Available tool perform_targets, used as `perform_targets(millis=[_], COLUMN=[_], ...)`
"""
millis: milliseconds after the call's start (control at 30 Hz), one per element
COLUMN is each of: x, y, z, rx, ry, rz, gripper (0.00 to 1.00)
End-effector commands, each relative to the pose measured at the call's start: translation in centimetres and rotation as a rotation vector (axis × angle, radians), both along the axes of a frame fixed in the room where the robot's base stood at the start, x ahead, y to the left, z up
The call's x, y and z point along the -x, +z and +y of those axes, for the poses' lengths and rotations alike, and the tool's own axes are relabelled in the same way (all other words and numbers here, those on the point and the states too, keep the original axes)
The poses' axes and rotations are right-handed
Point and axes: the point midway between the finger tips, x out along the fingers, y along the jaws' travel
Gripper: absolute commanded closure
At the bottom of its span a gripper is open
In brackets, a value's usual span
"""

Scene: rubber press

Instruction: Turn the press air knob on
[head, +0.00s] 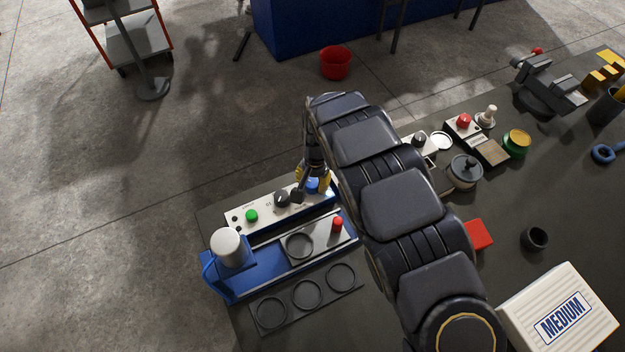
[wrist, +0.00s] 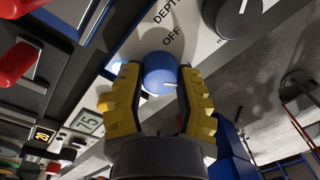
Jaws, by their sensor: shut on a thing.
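The blue air knob (wrist: 157,68) sits on the press's white control panel (wrist: 130,40), close to the printed word OFF. A short pale mark shows on the knob's face, toward its right side in the wrist view. My gripper (wrist: 159,84) has its yellow-padded fingers closed on both sides of the knob. In the head view my gripper (head: 314,178) is over the right end of the panel, and the blue knob (head: 312,187) shows partly beneath it. The press (head: 245,272) is blue, with a white cylinder on its left.
A dark knob (head: 282,198) and a green button (head: 252,215) sit left of the blue knob. A red-topped post (head: 337,224) stands on the press front. A tray (head: 307,295) with round rings lies before it.

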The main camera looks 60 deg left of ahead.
Motion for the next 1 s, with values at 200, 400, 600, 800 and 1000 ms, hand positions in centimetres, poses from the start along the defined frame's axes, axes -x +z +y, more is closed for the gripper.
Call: perform_targets(millis=[200,400,600,800,1000], x=[-0.12,-0.12,-0.12,-0.05,-0.04], y=[-0.2,-0.21,-0.2,-0.11,0.07], z=[-0.22,-0.24,-0.25,-0.14,-0.09], rx=[0.005,0.005,0.006,0.003,0.003], ry=[-0.028,-0.03,-0.03,-0.029,-0.028], rz=[0.001,0.001,0.001,0.001,0.0], gripper=[0.98,0.98,0.44,0.34,0.34])
